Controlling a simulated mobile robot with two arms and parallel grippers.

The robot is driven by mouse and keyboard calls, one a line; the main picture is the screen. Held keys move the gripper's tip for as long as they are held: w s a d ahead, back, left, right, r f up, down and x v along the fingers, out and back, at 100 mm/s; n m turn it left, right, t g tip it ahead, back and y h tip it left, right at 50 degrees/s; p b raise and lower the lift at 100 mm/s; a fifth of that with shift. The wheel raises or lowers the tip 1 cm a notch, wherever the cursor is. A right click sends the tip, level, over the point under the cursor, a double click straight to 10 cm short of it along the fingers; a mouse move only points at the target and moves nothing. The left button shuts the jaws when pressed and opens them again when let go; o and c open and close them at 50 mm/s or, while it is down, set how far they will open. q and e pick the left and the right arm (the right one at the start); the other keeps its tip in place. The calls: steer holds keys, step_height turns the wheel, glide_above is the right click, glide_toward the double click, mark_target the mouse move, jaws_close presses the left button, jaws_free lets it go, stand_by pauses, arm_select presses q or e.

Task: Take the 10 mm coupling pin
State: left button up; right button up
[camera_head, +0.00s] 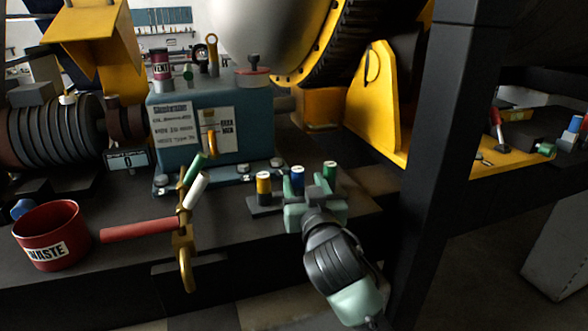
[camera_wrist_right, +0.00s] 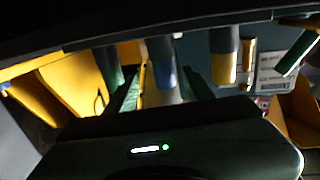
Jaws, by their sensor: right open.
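Three short coupling pins stand in a row on a dark holder (camera_head: 256,207) at the bench's front edge: one yellow-banded (camera_head: 263,188), one blue-banded (camera_head: 297,175), one green-banded (camera_head: 330,172). Any size marks are unreadable, so I cannot tell which is 10 mm. My right gripper (camera_head: 315,196) is open at the row, in front of the blue and green pins and hiding their lower parts. In the right wrist view, the blue-banded pin (camera_wrist_right: 163,68) shows between the fingers (camera_wrist_right: 161,92); the green (camera_wrist_right: 107,64) and yellow (camera_wrist_right: 224,62) pins stand outside them. My left gripper is out of view.
A brass fixture with red, green and white handles (camera_head: 182,236) stands left of the pins. A red waste cup (camera_head: 50,235) sits at far left. A teal block (camera_head: 215,125) stands behind the row. A dark post (camera_head: 440,150) rises to the right.

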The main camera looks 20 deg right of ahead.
mark_target(296, 168)
steer(key=shift+w+r, duration=0.15)
steer(key=shift+w, duration=0.5)
steer(key=shift+w+p, duration=0.2)
steer(key=shift+p, duration=0.1)
steer(key=shift+w+r+p, duration=0.4)
steer(key=shift+w+p, duration=0.05)
steer(key=shift+p, duration=0.15)
steer(key=w, duration=0.1)
steer(key=w+p, duration=0.1)
steer(key=w, duration=0.1)
steer(key=shift+w+f+p, duration=0.3)
steer(key=shift+w, duration=0.1)
steer(key=shift+w+d+f, duration=0.1)
steer(key=shift+w, duration=0.2)
steer(key=shift+s, duration=0.1)
jaws_close()
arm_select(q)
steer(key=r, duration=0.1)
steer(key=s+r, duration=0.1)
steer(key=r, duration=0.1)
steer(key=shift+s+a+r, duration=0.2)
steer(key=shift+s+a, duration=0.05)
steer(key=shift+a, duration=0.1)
